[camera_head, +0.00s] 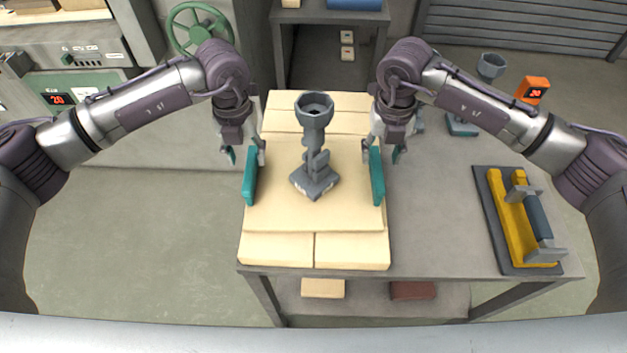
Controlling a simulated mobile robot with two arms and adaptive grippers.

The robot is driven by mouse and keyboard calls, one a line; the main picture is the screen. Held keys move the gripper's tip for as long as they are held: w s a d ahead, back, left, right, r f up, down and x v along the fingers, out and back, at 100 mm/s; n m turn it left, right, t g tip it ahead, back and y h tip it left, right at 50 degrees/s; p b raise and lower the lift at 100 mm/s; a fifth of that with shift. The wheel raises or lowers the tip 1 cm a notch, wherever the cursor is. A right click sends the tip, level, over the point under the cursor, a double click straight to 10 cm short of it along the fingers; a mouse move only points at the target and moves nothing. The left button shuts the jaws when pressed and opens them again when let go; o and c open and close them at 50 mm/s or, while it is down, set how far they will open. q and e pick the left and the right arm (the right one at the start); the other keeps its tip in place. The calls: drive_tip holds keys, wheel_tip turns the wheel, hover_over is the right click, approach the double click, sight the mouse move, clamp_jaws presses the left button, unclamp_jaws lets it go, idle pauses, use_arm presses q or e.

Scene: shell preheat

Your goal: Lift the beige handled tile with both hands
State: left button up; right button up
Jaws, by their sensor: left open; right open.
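The beige handled tile (285,213) lies on a layer of beige blocks on the table. It has a teal handle on its left edge (250,178) and a teal handle on its right edge (377,176). A grey stand with a cup on top (315,180) stands upright on the tile. My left gripper (243,158) is open at the far end of the left handle. My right gripper (384,157) is open at the far end of the right handle. I cannot tell whether the fingers touch the handles.
The beige blocks (275,250) cover the left part of the grey table (440,235). A yellow and grey fixture (512,220) sits on a dark plate at the right. An orange display box (532,90) and a grey cup (491,67) stand at the back right. The table's middle right is clear.

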sight(249, 167)
use_arm(q)
wheel_tip(249, 167, down, 6)
drive_tip(key=shift+w+r, duration=0.1)
drive_tip(key=shift+r, duration=0.15)
use_arm(e)
wheel_tip(249, 167, down, 6)
drive_tip(key=shift+r, duration=0.25)
use_arm(q)
drive_tip(key=shift+c, duration=0.2)
use_arm(e)
drive_tip(key=shift+c, duration=0.2)
use_arm(q)
clamp_jaws()
use_arm(e)
drive_tip(key=shift+w, duration=0.1)
clamp_jaws()
use_arm(q)
drive_tip(key=shift+r, duration=0.1)
use_arm(e)
drive_tip(key=shift+r, duration=0.1)
